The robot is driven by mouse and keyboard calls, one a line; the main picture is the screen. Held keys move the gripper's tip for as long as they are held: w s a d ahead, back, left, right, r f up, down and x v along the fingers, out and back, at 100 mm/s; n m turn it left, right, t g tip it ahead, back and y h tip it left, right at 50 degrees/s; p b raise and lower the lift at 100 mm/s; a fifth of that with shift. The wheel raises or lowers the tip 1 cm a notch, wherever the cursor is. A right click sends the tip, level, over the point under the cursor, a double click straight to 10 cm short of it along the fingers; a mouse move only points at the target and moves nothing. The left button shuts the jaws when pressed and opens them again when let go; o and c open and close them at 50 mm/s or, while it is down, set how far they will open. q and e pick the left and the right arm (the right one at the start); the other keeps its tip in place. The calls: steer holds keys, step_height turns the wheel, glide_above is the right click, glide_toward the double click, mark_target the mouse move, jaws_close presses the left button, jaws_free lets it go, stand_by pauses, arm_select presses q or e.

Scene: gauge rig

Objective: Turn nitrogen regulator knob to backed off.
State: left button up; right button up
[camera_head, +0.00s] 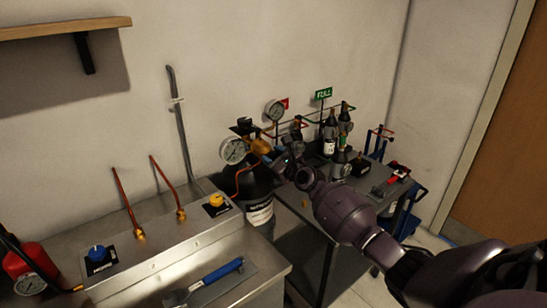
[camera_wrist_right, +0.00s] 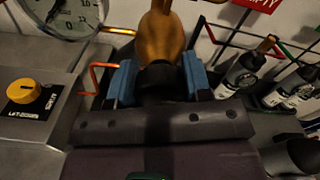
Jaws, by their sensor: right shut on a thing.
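The nitrogen regulator has a brass body (camera_head: 261,146) and a white round gauge (camera_head: 233,150). It sits on top of a dark cylinder (camera_head: 257,185) with a white label. My right gripper (camera_head: 279,160) reaches it from the right and is shut at the front of the brass body. In the right wrist view, the brass body (camera_wrist_right: 160,32) rises behind the black knob (camera_wrist_right: 160,82). The blue finger pads stand on both sides of this knob. Most of the knob is hidden, and its setting cannot be read. My left gripper is out of view.
A steel bench (camera_head: 160,262) at the left holds a yellow knob (camera_head: 216,200), a blue knob (camera_head: 97,252) and a blue-handled tool (camera_head: 222,270). Small bottles (camera_head: 330,130) and a green sign (camera_head: 323,94) stand behind my right arm. A red extinguisher (camera_head: 28,262) is at far left.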

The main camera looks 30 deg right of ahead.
steer(key=n, duration=0.4)
steer(key=shift+f+b, duration=0.1)
steer(key=shift+b, duration=0.25)
steer(key=n, duration=0.4)
steer(key=shift+a+n+b, duration=0.1)
steer(key=shift+n+b, duration=0.25)
steer(key=shift+n, duration=0.05)
steer(key=n, duration=0.4)
steer(key=shift+n, duration=0.3)
steer(key=shift+f+n+b, duration=0.1)
steer(key=shift+n+b, duration=0.25)
steer(key=shift+n, duration=1.45)
steer(key=o, duration=0.9)
